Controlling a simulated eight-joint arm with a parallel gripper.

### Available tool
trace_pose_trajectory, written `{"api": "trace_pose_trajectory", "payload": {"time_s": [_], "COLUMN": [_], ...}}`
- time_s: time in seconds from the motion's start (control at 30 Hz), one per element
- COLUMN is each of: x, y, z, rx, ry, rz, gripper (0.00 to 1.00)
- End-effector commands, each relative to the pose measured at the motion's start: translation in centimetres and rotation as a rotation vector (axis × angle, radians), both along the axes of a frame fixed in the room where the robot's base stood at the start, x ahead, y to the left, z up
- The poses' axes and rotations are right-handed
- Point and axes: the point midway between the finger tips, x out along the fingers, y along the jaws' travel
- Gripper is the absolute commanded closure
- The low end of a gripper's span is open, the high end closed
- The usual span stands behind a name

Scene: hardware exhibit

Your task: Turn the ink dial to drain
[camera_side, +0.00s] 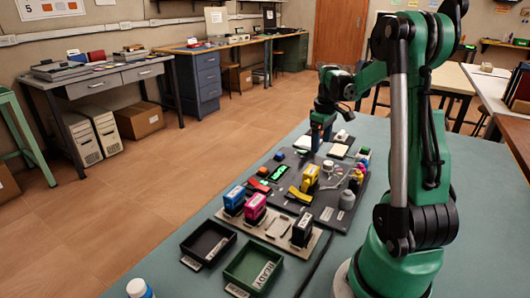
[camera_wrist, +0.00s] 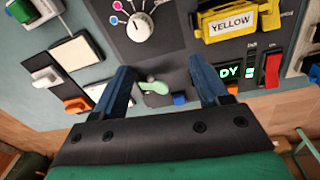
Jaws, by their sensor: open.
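The ink dial, a round white knob (camera_wrist: 141,27), sits on a dark panel at the top of the wrist view, with coloured dots to its left and above. Its upper part is near the frame edge, and I cannot read its setting or a drain mark. My gripper (camera_wrist: 163,88) is open, its two blue fingers apart and holding nothing. In the wrist view the dial lies beyond the fingertips, not between them. In the side view my gripper (camera_side: 318,138) hangs over the far end of the dark board (camera_side: 330,215).
A pale green lever (camera_wrist: 154,87) and a blue button (camera_wrist: 180,99) show between the fingers. A yellow cartridge (camera_wrist: 232,22), green display (camera_wrist: 232,72) and red switch (camera_wrist: 272,70) are to the right. Black (camera_side: 190,245) and green (camera_side: 232,275) trays stand at the near table edge.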

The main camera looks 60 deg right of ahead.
Motion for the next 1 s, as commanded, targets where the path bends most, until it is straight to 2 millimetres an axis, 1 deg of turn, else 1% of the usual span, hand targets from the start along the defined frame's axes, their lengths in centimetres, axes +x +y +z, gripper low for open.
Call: {"api": "trace_pose_trajectory", "payload": {"time_s": [0.03,0.1,0.17,0.27,0.5,0.6,0.7,0.9,0.93,0.97,1.0], "x": [-0.9,-1.6,-2.0,-2.2,-2.1,-2.1,-2.1,-2.1,-2.1,-2.1,-2.1], "y": [-1.1,-1.9,-2.2,-2.4,-2.5,-2.5,-2.5,-2.5,-2.5,-2.5,-2.5], "z": [-0.6,-1.1,-1.5,-2.5,-5.8,-6.7,-7.0,-7.0,-7.0,-7.0,-7.0], "rx": [0.013,0.028,0.035,0.039,0.037,0.037,0.036,0.036,0.036,0.036,0.036], "ry": [0.012,0.023,0.029,0.032,0.031,0.031,0.030,0.030,0.030,0.030,0.030], "rz": [-0.012,-0.013,-0.013,-0.012,-0.012,-0.012,-0.012,-0.012,-0.012,-0.012,-0.012], "gripper": [0.32,0.32,0.32,0.32,0.32,0.32,0.32,0.32,0.38,0.47,0.58]}}
